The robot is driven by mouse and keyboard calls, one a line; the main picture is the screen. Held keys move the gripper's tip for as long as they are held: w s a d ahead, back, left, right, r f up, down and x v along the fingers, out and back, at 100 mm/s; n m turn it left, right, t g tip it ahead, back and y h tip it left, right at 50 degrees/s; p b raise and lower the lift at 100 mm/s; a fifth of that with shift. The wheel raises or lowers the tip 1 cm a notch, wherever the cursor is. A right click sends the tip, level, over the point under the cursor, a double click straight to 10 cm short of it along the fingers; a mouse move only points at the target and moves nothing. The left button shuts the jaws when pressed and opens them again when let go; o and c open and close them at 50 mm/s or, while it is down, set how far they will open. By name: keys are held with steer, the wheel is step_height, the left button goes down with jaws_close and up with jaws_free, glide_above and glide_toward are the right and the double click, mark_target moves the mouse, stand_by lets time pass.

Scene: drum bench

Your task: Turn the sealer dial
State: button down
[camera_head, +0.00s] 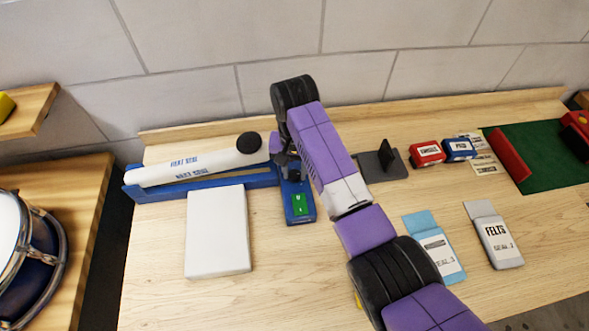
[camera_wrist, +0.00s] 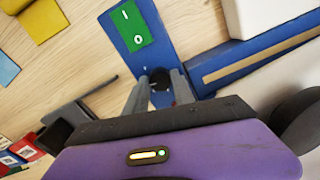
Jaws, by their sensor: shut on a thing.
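The heat sealer has a blue base (camera_head: 260,181) and a long white arm (camera_head: 200,163) marked HEAT SEAL, with a black knob at its right end. Its blue control panel also shows in the wrist view (camera_wrist: 150,52), with a green rocker switch (camera_wrist: 132,26). The small dark dial (camera_wrist: 160,77) is on this panel below the switch. My gripper (camera_wrist: 161,88) has one grey finger on each side of the dial and is shut on it. In the head view my arm and gripper hide the dial.
A white block (camera_head: 217,232) lies in front of the sealer. A dark grey stand (camera_head: 384,165), red and blue boxes (camera_head: 427,153), a light blue packet (camera_head: 436,249) and a FELTS packet (camera_head: 494,236) lie to the right. A green mat (camera_head: 550,155) is at far right.

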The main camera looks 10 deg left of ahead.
mark_target(294, 174)
steer(key=c, duration=1.1)
jaws_free()
steer(key=shift+o, duration=0.2)
steer(key=shift+r, duration=0.1)
step_height(294, 174, up, 8)
steer(key=shift+f+b, duration=0.15)
steer(key=shift+b, duration=0.65)
